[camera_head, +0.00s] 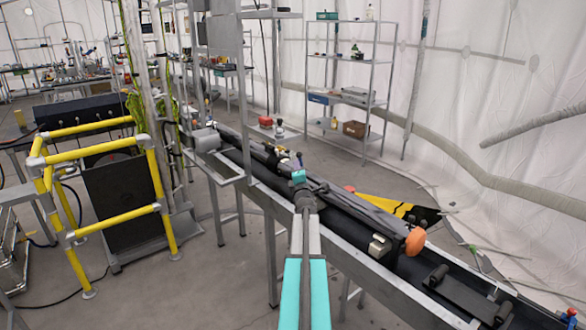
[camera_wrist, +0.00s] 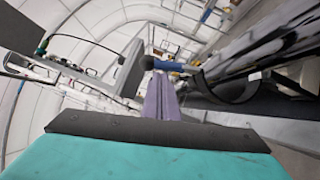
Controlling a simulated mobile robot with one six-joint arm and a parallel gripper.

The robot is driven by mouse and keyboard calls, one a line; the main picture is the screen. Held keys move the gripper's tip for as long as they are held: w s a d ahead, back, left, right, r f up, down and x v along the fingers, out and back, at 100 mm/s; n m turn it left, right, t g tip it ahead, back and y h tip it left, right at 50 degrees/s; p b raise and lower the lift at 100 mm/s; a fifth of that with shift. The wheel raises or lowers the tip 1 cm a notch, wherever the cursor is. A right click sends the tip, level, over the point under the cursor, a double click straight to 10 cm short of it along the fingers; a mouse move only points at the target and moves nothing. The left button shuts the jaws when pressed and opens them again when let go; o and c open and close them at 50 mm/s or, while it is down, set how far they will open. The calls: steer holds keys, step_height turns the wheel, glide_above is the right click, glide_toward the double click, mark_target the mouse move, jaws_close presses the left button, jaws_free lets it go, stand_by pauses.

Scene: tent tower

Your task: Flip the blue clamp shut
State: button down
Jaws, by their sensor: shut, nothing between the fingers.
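The blue clamp shows in the wrist view as a short blue handle (camera_wrist: 169,66) with a dark round end at its left, lying across the view just beyond my fingertips. My gripper (camera_wrist: 158,80) is shut and empty, its grey-purple fingers together and pointing at the handle. I cannot tell whether they touch it. In the head view a small blue piece (camera_head: 299,155), probably the clamp's handle, stands up just past my turquoise wrist. My fingers are mostly hidden there, and so is the clamp's base.
A long black tube assembly on a metal frame (camera_head: 400,290) runs diagonally under my arm. An orange knob (camera_head: 415,241) sticks up on it at right. Yellow railings (camera_head: 105,187) stand at left, and a metal shelf (camera_head: 346,63) stands behind. Floor between railings and frame is open.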

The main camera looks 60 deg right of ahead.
steer(key=shift+d, duration=0.25)
stand_by(0.4)
